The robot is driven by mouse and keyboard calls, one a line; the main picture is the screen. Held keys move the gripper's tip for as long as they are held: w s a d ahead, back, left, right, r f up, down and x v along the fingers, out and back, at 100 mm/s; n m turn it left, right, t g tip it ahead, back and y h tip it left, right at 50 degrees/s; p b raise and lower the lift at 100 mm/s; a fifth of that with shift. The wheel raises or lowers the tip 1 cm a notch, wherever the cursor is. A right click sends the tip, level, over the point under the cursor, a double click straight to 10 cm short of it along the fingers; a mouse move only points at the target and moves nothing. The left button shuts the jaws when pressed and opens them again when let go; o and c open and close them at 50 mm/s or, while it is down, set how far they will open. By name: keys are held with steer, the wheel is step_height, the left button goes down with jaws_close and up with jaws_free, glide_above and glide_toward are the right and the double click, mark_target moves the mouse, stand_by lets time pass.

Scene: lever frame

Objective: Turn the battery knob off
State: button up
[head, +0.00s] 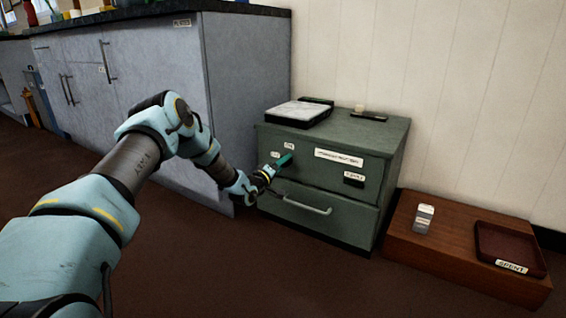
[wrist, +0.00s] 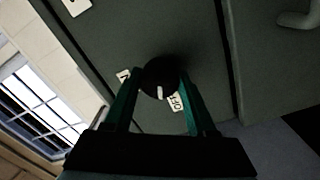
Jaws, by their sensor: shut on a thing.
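The black round knob (wrist: 162,72) is on the dark green front of the cabinet (head: 340,135). Its white pointer mark points down in the wrist view, close beside the OFF label (wrist: 176,101). Another label (wrist: 123,76), partly covered by a finger, lies left of the knob. My gripper (wrist: 160,80) is shut on the knob, one teal finger on each side. In the head view my gripper (head: 284,161) is at the upper left of the cabinet front and hides the knob.
A drawer handle (head: 303,204) sticks out below my gripper. A grey counter unit (head: 245,80) stands close on the left. A black-framed tray (head: 298,112) lies on the cabinet. A low wooden platform (head: 440,257) at right holds a small pale object (head: 424,218) and a SPENT tray (head: 508,266).

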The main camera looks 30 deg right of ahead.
steer(key=shift+n, duration=2)
steer(key=o, duration=1.4)
steer(key=p+v, duration=0.4)
steer(key=v, duration=0.6)
steer(key=shift+s+a, duration=0.25)
steer(key=shift+a, duration=0.05)
